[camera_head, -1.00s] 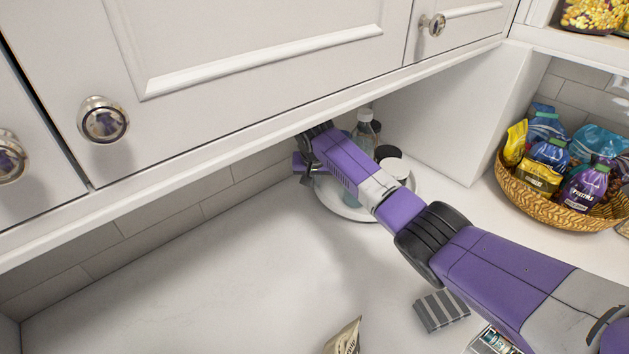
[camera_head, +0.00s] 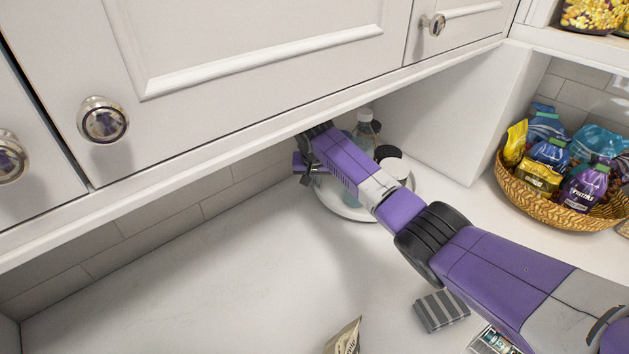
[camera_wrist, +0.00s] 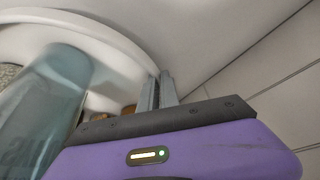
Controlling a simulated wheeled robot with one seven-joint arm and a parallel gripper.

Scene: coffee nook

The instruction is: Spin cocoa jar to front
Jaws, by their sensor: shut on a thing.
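A round white turntable (camera_head: 355,214) stands on the counter under the wall cabinet, largely behind my arm. Its pale rim (camera_wrist: 110,38) curves across the wrist view up to my fingers. My gripper (camera_head: 304,172) is at the turntable's left edge, and its two grey fingers (camera_wrist: 157,88) are close together, shut on the rim. A clear bottle (camera_head: 363,134) and a dark-lidded jar (camera_head: 386,152) stand on the turntable. A blue-tinted bottle (camera_wrist: 45,105) is close on the left in the wrist view. I cannot tell which container is the cocoa jar.
The cabinet's lower edge (camera_head: 250,137) runs just above my gripper. A white side panel (camera_head: 450,125) stands right of the turntable. A wicker basket of packets (camera_head: 545,211) is farther right. A bag (camera_head: 345,339) is at the front. The left counter is clear.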

